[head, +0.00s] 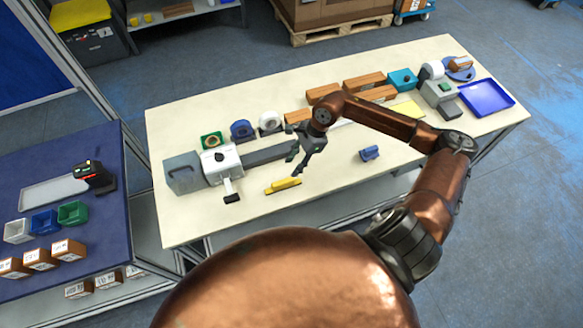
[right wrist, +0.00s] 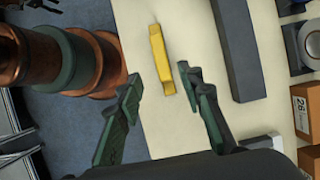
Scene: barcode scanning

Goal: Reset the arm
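My right arm reaches in from the right over the cream table (head: 200,125). My right gripper (head: 294,165) hangs over the middle of the table, with its fingers pointing down and left. In the right wrist view the right gripper (right wrist: 160,82) is open, its two dark green fingers well apart with nothing held. A yellow tool (head: 283,185) lies on the table just below and left of the gripper; it also shows in the right wrist view (right wrist: 162,58), beyond the fingertips and apart from them. My left arm and gripper are not in view.
A small blue item (head: 369,153) lies right of the gripper. A blue tray (head: 486,98) is at the right end. The table's front middle is mostly clear.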

